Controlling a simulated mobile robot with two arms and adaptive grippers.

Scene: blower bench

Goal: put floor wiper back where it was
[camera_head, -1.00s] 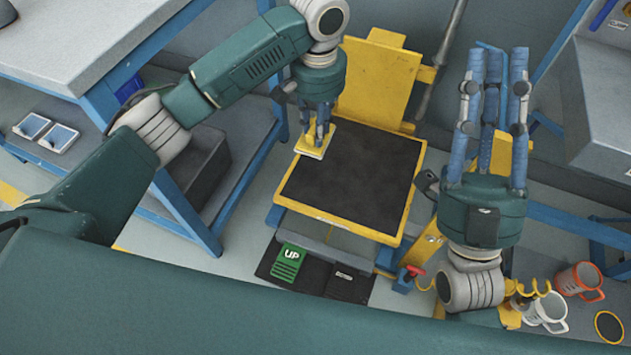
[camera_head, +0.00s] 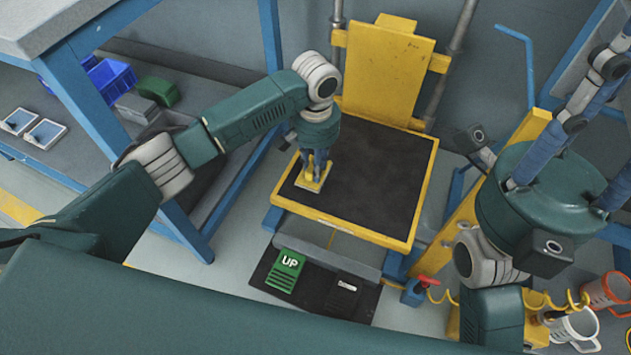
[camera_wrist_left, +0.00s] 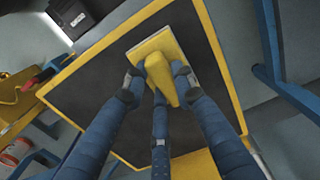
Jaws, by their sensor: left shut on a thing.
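The floor wiper (camera_head: 314,184) has a flat yellow pad with a yellow grip on top. My left gripper (camera_head: 317,165) is shut on its grip, pointing down over the left part of a black-topped platform (camera_head: 370,185) with a yellow rim. In the left wrist view the wiper (camera_wrist_left: 157,70) sits between the blue fingers, its pad over the black surface. I cannot tell whether the pad touches the platform. My right gripper (camera_head: 590,130) is open and empty at the right, with its spread fingers pointing up and partly out of frame.
A yellow back plate (camera_head: 385,70) rises behind the platform. A green UP pedal (camera_head: 286,270) is in front, below it. A blue-framed workbench (camera_head: 110,120) stands left. Mugs (camera_head: 577,325) are at lower right. The rest of the platform top is clear.

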